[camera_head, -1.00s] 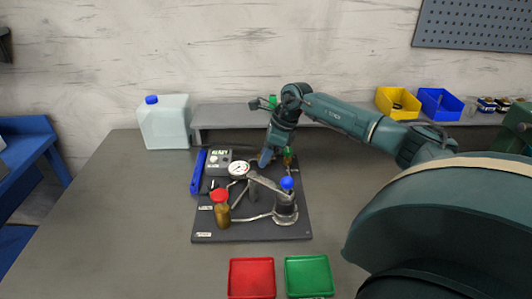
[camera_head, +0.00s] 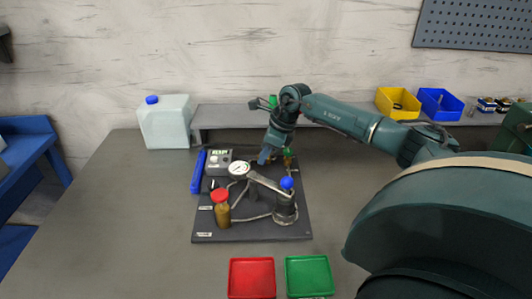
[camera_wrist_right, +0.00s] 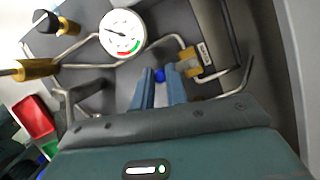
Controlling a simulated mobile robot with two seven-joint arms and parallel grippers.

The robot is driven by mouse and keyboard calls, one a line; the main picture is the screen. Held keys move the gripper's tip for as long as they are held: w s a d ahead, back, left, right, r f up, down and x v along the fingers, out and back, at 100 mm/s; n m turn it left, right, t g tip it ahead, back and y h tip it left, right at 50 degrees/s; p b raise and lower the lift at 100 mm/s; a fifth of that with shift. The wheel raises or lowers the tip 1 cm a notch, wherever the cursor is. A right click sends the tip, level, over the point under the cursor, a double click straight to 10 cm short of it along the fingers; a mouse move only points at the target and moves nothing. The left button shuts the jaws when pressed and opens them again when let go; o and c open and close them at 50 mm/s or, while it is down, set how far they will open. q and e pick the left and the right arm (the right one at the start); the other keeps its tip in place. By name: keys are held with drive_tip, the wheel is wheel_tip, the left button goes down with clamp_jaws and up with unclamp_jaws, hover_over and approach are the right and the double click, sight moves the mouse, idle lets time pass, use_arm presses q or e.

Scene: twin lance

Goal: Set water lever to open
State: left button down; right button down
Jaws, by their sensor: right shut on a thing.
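My right gripper (camera_head: 264,157) reaches down over the back of the dark board (camera_head: 290,232). In the right wrist view its two blue-grey fingers (camera_wrist_right: 160,88) are close together, shut on a small blue lever (camera_wrist_right: 160,74). The lever sits beside a brass valve body (camera_wrist_right: 189,62) on a bent metal pipe. Most of the lever is hidden between the fingers, so I cannot tell its setting. In the head view the gripper hides it. My left gripper is not in view.
A round gauge (camera_head: 238,169), a red-capped brass part (camera_head: 221,208), a blue-knobbed part (camera_head: 287,184) and a green-topped valve (camera_head: 287,155) stand on the board. Red (camera_head: 251,278) and green (camera_head: 308,276) trays lie in front. A white jug (camera_head: 165,122) stands behind left.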

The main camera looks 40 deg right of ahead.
drive_tip(key=shift+w+a+m+t+h, duration=0.3)
drive_tip(key=shift+a+m, duration=0.05)
drive_tip(key=shift+m, duration=0.75)
drive_tip(key=m, duration=0.1)
drive_tip(key=w+m+h, duration=0.1)
drive_tip(key=shift+a+m, duration=0.3)
drive_tip(key=shift+m, duration=0.1)
drive_tip(key=m, duration=0.1)
drive_tip(key=w+m+h, duration=0.1)
drive_tip(key=shift+a+m, duration=0.2)
drive_tip(key=shift+m, duration=0.1)
drive_tip(key=m, duration=0.1)
drive_tip(key=w+m+h, duration=0.1)
drive_tip(key=shift+m+b, duration=0.35)
drive_tip(key=shift+m, duration=0.05)
drive_tip(key=m, duration=0.1)
drive_tip(key=w+m+h, duration=0.1)
drive_tip(key=shift+m+b, duration=0.3)
drive_tip(key=shift+b, duration=0.1)
drive_tip(key=shift+w+d+m+h+b, duration=0.15)
drive_tip(key=shift+w+m+h+b, duration=0.2)
drive_tip(key=shift+m, duration=0.75)
drive_tip(key=shift+w+d+m+g+h, duration=0.2)
drive_tip(key=shift+m+g+h, duration=0.25)
drive_tip(key=shift+m, duration=0.35)
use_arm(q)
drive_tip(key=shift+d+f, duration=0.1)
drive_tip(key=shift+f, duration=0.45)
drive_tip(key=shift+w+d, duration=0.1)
